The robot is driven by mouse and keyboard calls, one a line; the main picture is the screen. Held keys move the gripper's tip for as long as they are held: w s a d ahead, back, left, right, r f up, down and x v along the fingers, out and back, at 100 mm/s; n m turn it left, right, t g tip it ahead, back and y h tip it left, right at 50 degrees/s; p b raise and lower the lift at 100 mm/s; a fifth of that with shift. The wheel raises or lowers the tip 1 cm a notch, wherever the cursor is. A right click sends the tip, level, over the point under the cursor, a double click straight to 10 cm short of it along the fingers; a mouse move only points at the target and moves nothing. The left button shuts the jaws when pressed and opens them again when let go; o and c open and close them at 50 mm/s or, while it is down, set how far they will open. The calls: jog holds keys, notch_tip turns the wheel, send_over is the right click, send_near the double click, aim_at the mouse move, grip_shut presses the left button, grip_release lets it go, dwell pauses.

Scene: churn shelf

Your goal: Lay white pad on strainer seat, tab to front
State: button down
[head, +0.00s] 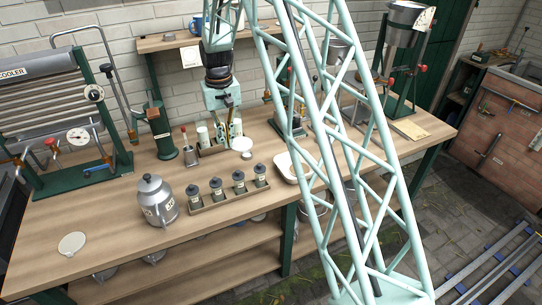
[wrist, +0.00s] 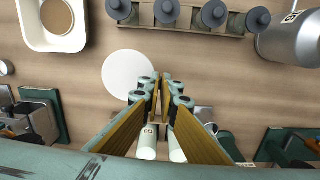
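A flat white disc (head: 242,144), which looks like the white pad, lies on the bench just right of a small wooden rack; it also shows in the wrist view (wrist: 128,75). I cannot make out a tab on it. My gripper (head: 223,140) points down over the rack beside the disc. In the wrist view its fingertips (wrist: 160,86) are close together, with a narrow gap and nothing clearly held. A metal strainer-like bowl (head: 405,14) sits high on a green stand at the right. I cannot see a seat inside it.
White cylinders (head: 203,135) stand in the rack. A holder with several dark-capped jars (head: 239,181), a metal can (head: 157,203) and a white tray (head: 290,168) stand nearer the front. A pale disc (head: 72,243) lies front left.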

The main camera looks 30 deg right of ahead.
aim_at(235, 144)
jog(key=shift+n, duration=0.3)
jog(key=d+f, duration=0.3)
jog(key=shift+d+f, duration=0.1)
jog(key=shift+f, duration=0.3)
jog(key=shift+f, duration=3.1)
jog(key=shift+f, duration=0.15)
jog(key=shift+f, duration=1.75)
jog(key=shift+f+b, duration=0.15)
jog(key=shift+b, duration=0.15)
jog(key=c, duration=2.9)
grip_release()
